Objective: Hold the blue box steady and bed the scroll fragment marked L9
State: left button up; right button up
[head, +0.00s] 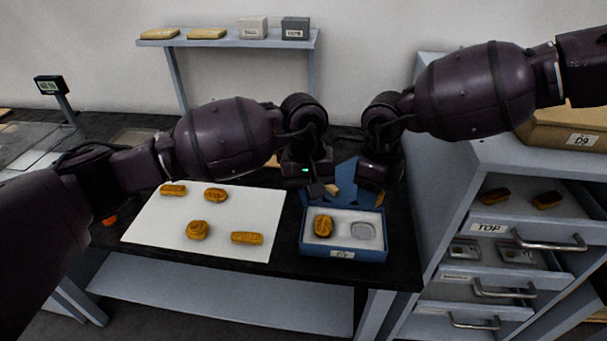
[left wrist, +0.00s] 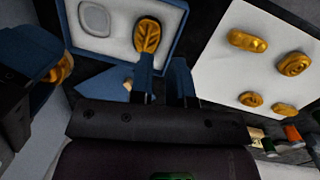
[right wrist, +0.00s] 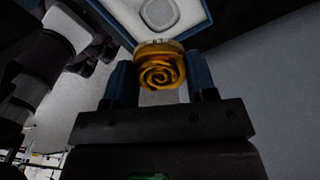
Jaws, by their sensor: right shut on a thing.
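The blue box (head: 312,247) stands open at the table's front edge. Its pale insert holds a gold leaf-patterned fragment (head: 323,226) on the left, also in the left wrist view (left wrist: 147,36). The right recess (head: 363,231) is empty. My right gripper (right wrist: 162,85) is shut on a gold scroll fragment (right wrist: 160,68), spiral facing its camera, behind the box's right side; its mark is not readable. The fragment partly shows in the head view (head: 381,198). My left gripper (left wrist: 166,78) is open, its fingers apart near the box's back left corner; contact is unclear.
A white sheet (head: 165,231) left of the box carries several gold fragments (head: 197,230). A drawer cabinet (head: 500,265) stands close on the right with drawers pulled out. A shelf (head: 225,41) with small boxes is behind. My arms meet closely above the box's back.

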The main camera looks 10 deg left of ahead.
pick_arm(q)
jog(key=shift+m+t+y, duration=0.5)
jog(key=shift+t+y, duration=0.1)
jog(key=shift+y, duration=0.1)
jog(key=f, duration=0.3)
jog(key=w+a+f, duration=0.1)
jog(key=f, duration=0.2)
jog(key=w+a+f, duration=0.1)
jog(key=f, duration=0.2)
jog(key=shift+w+f, duration=0.25)
jog(key=shift+c, duration=0.5)
grip_shut()
